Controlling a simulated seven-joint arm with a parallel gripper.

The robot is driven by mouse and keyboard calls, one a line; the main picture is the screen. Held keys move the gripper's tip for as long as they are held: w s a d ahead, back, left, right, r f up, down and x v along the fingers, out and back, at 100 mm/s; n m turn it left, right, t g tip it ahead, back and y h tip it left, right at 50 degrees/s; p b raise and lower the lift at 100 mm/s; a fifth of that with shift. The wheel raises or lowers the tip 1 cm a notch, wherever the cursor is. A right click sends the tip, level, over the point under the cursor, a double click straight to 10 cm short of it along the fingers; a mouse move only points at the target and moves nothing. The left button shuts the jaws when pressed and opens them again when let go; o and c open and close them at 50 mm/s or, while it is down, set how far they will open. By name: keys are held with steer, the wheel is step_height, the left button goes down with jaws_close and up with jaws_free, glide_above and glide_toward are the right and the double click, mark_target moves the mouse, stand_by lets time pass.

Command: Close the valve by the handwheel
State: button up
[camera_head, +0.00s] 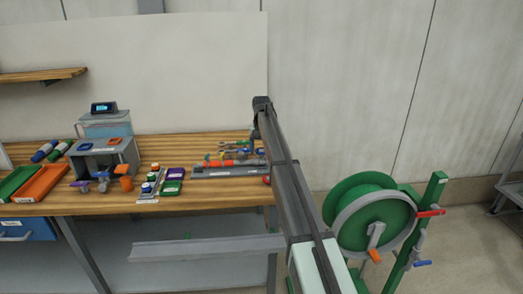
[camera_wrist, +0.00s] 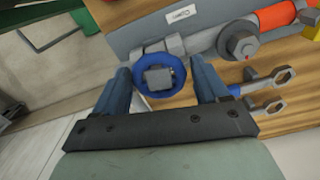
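The blue round handwheel (camera_wrist: 160,73) with a grey square hub shows in the wrist view, at the end of a grey metal fitting on a grey mounting plate (camera_wrist: 139,33). My gripper (camera_wrist: 161,64) has its two fingers spread on either side of the handwheel. The left finger is close against the rim and a thin gap shows by the right one; contact is unclear. In the head view my arm reaches to the bench's right end and hides the gripper and handwheel. The orange pipe assembly (camera_head: 228,163) lies left of my arm.
Open-ended wrenches (camera_wrist: 268,88) lie right of the handwheel. The wooden bench (camera_head: 215,197) also holds a grey box stand (camera_head: 103,157), colored small boxes and green and orange trays (camera_head: 40,184). A green hose reel (camera_head: 372,217) stands right of my arm.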

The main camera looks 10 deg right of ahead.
steer(key=o, duration=0.3)
